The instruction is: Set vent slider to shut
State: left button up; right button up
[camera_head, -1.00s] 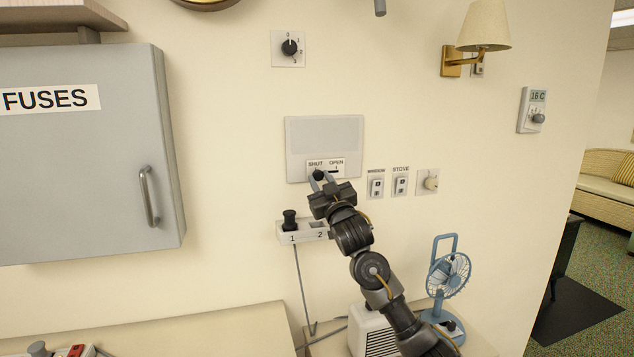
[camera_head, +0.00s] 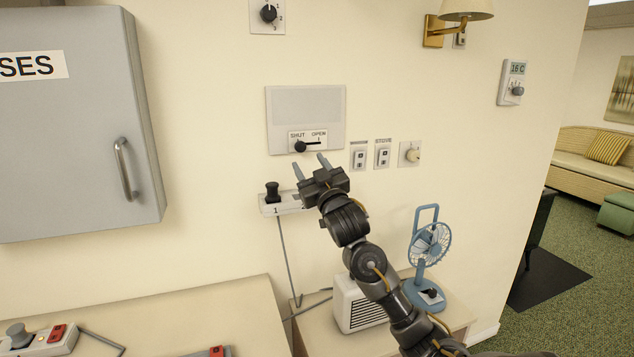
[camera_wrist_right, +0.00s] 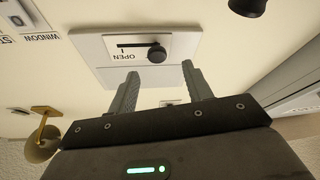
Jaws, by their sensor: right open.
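The vent panel (camera_head: 306,104) is a grey plate on the wall with a white slider strip marked SHUT at left and OPEN at right. Its black slider knob (camera_head: 300,147) sits at the left end of the slot, under SHUT. In the right wrist view the knob (camera_wrist_right: 157,53) is at the slot end away from the upside-down OPEN label; SHUT cannot be read there. My right gripper (camera_head: 309,164) is open and empty, just below the strip, its fingers apart from the knob. My left gripper is not in view.
A socket strip (camera_head: 268,208) with a black plug is left of my right gripper. Two labelled switches (camera_head: 383,157) and a small dial (camera_head: 411,154) are to the right. A grey fuse cabinet (camera_head: 80,150) juts out at left. A blue fan (camera_head: 428,250) and white heater (camera_head: 357,310) stand below.

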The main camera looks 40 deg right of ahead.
jog(key=b+v, duration=0.1)
jog(key=v, duration=0.4)
